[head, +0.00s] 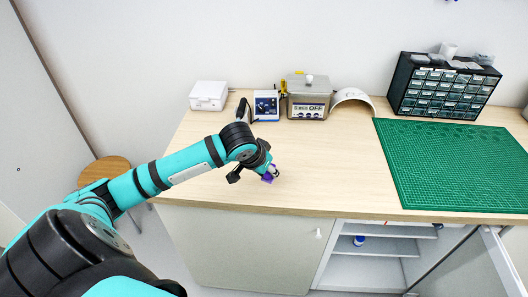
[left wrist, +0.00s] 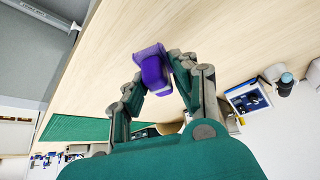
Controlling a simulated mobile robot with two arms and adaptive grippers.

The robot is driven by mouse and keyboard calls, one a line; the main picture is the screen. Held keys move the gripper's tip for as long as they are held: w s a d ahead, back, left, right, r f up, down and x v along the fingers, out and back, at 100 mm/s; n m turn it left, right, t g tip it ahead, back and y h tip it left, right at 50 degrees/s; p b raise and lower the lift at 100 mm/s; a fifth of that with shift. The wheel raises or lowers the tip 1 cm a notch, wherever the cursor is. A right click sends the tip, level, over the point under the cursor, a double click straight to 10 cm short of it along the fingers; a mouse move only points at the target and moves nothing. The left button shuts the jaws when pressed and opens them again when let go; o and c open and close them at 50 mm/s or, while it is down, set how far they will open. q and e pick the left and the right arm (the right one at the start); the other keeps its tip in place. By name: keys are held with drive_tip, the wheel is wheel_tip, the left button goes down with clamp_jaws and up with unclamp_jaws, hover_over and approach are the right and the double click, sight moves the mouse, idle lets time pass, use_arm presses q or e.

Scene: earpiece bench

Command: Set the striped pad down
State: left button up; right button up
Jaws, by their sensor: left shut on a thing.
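My left gripper (head: 264,174) is over the front left part of the bench (head: 316,182). It is shut on a small purple piece (head: 268,178), which I take to be the striped pad; the gripper hides part of it in the head view. In the left wrist view the purple pad (left wrist: 154,70) sits between the two fingertips, with lighter and darker purple parts but no clear stripes. The wood surface is behind it. I cannot tell whether it touches the bench. My right gripper is out of view.
A white box (head: 209,95), a blue-and-white device (head: 266,105), a metal bath (head: 308,97) and a white arch (head: 352,97) stand along the back. A green mat (head: 455,165) and a drawer cabinet (head: 443,88) are at right. The bench middle is clear.

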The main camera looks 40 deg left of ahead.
use_arm(q)
drive_tip(key=w+a, duration=0.2)
drive_tip(key=w+a+p, duration=0.1)
drive_tip(key=w+a, duration=0.1)
drive_tip(key=w, duration=0.1)
drive_tip(key=w+a+f+p, duration=0.1)
drive_tip(key=w+a, duration=0.1)
drive_tip(key=shift+w+a, duration=0.55)
drive_tip(key=shift+w, duration=0.05)
wheel_tip(320, 180, down, 3)
drive_tip(key=shift+r+p, duration=0.15)
drive_tip(key=shift+p, duration=0.4)
drive_tip(key=shift+f, duration=0.45)
drive_tip(key=shift+f, duration=0.1)
drive_tip(key=o, duration=1)
